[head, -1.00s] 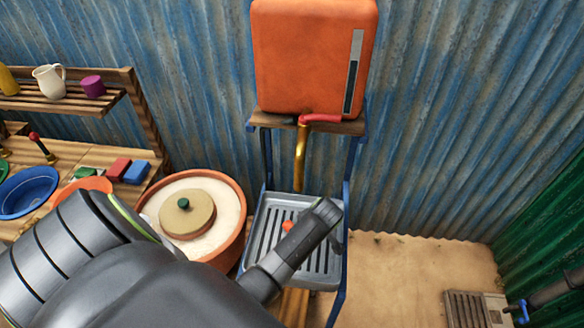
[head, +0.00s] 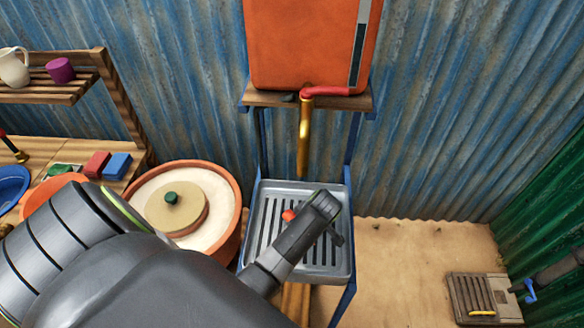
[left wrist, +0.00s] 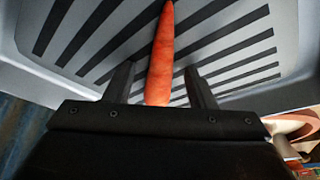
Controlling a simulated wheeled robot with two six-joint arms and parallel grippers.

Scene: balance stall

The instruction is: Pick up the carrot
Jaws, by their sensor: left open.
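The orange carrot (head: 288,215) lies on the grey slotted tray (head: 262,200) under the tap. In the head view only a small piece of it shows, the rest hidden behind my left arm. In the left wrist view the carrot (left wrist: 162,60) runs lengthwise between the two fingers of my left gripper (left wrist: 160,84). The gripper is open, with a gap on each side of the carrot. Its fingertips are hidden in the head view.
An orange tank (head: 310,45) with a brass spout (head: 303,140) stands above the tray. A round terracotta tub (head: 232,190) with a lidded pot is left of it. The tray has a raised rim.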

